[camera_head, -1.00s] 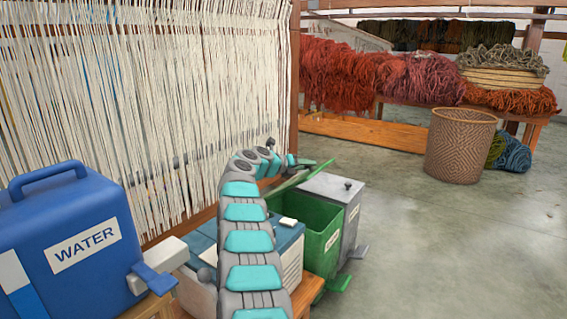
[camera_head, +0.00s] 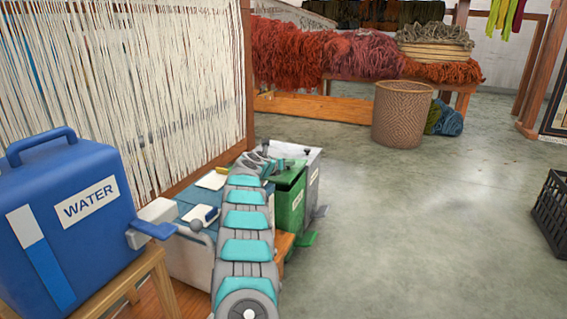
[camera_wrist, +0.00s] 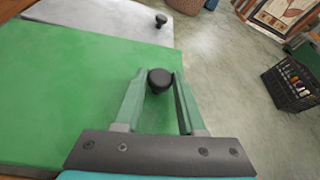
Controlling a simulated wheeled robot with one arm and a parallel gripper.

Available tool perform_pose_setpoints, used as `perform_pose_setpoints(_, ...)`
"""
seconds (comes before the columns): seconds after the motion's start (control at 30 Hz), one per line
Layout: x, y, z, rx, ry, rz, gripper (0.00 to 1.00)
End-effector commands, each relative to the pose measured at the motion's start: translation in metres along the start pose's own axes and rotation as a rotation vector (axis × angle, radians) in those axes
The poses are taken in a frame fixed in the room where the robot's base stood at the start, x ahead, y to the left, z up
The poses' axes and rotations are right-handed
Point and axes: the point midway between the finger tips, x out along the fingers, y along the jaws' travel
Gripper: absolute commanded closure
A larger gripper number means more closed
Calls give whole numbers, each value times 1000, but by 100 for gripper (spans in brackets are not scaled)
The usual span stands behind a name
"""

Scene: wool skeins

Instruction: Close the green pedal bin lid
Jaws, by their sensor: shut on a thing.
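The green pedal bin (camera_head: 291,205) stands beyond my arm, its left part hidden by the arm. In the head view the gripper is mostly hidden behind my arm.
A grey bin (camera_head: 313,180) with a black knob stands just behind the green one. A blue-lidded white box (camera_head: 190,262) and a blue water container (camera_head: 85,220) are on the left. A woven basket (camera_head: 402,115) and a black crate (camera_head: 551,215) stand farther off.

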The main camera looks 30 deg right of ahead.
Motion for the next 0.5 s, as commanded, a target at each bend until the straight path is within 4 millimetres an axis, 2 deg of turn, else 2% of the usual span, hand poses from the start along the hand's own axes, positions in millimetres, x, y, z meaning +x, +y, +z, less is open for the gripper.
perform_pose_setpoints(0.33,2,-2,-1,0,2,-5,100)
perform_pose_setpoints(0.37,2,-3,-1,0,2,-5,59)
perform_pose_setpoints(0.5,1,-2,-1,0,2,-4,43)
